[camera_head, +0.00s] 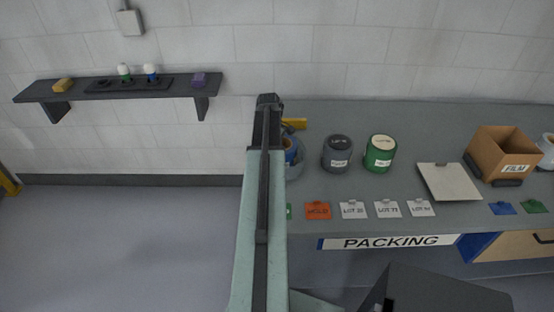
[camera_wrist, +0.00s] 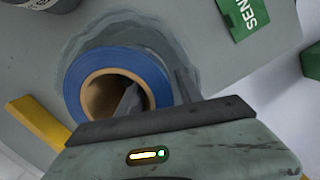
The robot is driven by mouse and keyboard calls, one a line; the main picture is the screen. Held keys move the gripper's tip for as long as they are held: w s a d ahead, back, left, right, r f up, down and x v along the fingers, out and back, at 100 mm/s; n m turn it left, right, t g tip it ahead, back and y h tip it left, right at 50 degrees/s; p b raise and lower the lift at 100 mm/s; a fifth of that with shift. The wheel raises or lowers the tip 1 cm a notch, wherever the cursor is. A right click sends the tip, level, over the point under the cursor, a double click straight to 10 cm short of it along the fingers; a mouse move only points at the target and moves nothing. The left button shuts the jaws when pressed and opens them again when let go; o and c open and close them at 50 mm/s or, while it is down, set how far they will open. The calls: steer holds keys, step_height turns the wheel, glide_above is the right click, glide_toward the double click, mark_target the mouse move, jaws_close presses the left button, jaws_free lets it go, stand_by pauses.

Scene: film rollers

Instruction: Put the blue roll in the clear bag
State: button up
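The blue roll (camera_wrist: 74,88) stands with its brown core facing up on the grey bench. A translucent, ragged-edged shape, which looks like the clear bag (camera_wrist: 150,31), surrounds it on the far and right sides. In the head view the blue roll (camera_head: 290,143) and the clear bag (camera_head: 298,161) show only partly, behind my arm. My gripper (camera_wrist: 160,82) is at the roll, one finger in the core and the other outside its right wall. The fingers look apart with gaps to the wall. In the head view my gripper is hidden.
A grey roll (camera_head: 337,155) and a green roll (camera_head: 380,154) stand to the right. Lot cards (camera_head: 388,208) and an orange HOLD card (camera_head: 317,211) lie in front. A pale board (camera_head: 449,182) and FILM box (camera_head: 500,155) are farther right. A yellow bar (camera_wrist: 38,122) lies close left of the roll.

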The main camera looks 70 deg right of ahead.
steer(key=r+p, duration=0.4)
steer(key=w+r+p, duration=0.1)
steer(key=r+p, duration=0.7)
steer(key=shift+w+r, duration=0.2)
steer(key=shift+f, duration=0.1)
steer(key=w+a, duration=2.6)
steer(key=a, duration=0.3)
steer(key=w+a, duration=0.2)
steer(key=a, duration=1.5)
steer(key=w+a+t, duration=0.1)
steer(key=a, duration=1.5)
steer(key=shift+w+a+f, duration=0.15)
steer(key=shift+w+a, duration=0.2)
steer(key=shift+a, duration=0.05)
